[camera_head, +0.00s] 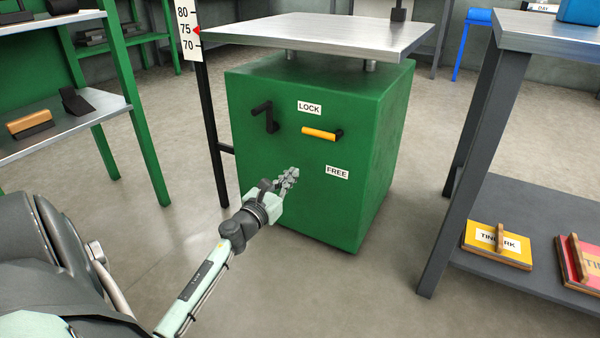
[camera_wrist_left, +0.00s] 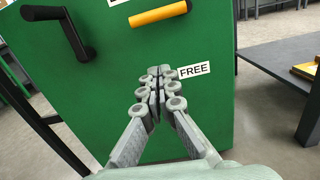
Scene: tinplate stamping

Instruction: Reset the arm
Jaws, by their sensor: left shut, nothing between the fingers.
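My left gripper (camera_head: 289,177) is shut and empty in front of the green cabinet (camera_head: 350,200), left of the FREE label (camera_head: 337,172). The left wrist view shows its fingers (camera_wrist_left: 155,85) together, with the FREE label (camera_wrist_left: 194,71) to their right. A yellow-handled lever (camera_head: 320,133) points sideways on the cabinet front, between the LOCK label (camera_head: 309,107) and the FREE label. A black crank handle (camera_head: 264,115) is to its left. In the wrist view the yellow handle (camera_wrist_left: 158,14) is above the fingers and apart from them. My right gripper is out of view.
A metal plate (camera_head: 330,33) tops the cabinet. A scale with a red pointer (camera_head: 197,30) stands at its left. A green shelf rack (camera_head: 140,110) is at the left. A grey table (camera_head: 480,120) at the right holds a yellow stamp plate (camera_head: 485,248) on its lower shelf. Open floor surrounds the cabinet.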

